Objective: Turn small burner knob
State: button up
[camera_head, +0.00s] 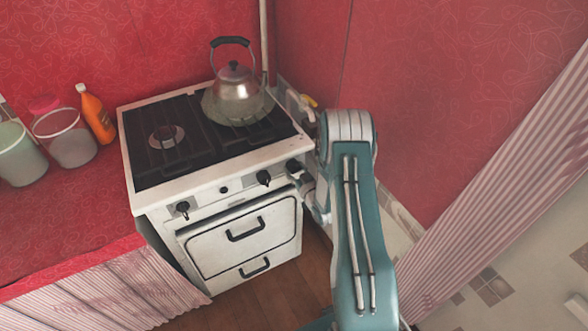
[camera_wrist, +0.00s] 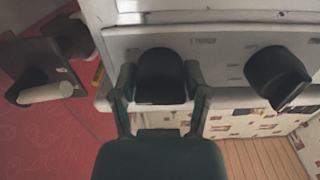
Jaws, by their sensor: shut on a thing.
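The white stove (camera_head: 160,195) has black knobs along its front panel. In the wrist view, my gripper (camera_wrist: 161,85) has one finger on each side of a black knob (camera_wrist: 160,72) and is shut on it. A second black knob (camera_wrist: 277,78) stands to its right, apart from the fingers. In the head view, my gripper is at the right end of the panel, by the rightmost knob (camera_head: 293,166), and my arm partly hides it. Other knobs show at the middle (camera_head: 263,177) and left (camera_head: 182,208). The knob markings are too small to read.
A metal kettle (camera_head: 236,95) stands on the stove's right rear. The oven door (camera_head: 245,232) below the panel is shut. An orange bottle (camera_head: 96,114) and tubs (camera_head: 66,137) stand on the red counter (camera_head: 60,215) at left. A red wall rises close behind my arm.

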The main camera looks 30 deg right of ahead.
jog(key=shift+n, duration=0.4)
jog(key=n, duration=0.3)
jog(key=shift+w+r+n, duration=0.1)
jog(key=shift+n, duration=0.3)
jog(key=n, duration=0.4)
jog(key=shift+d+n, duration=0.1)
jog(key=shift+n, duration=0.2)
jog(key=n, duration=0.4)
jog(key=shift+n, duration=0.3)
jog(key=n, duration=0.4)
jog(key=o, duration=1.1)
jog(key=shift+o, duration=0.2)
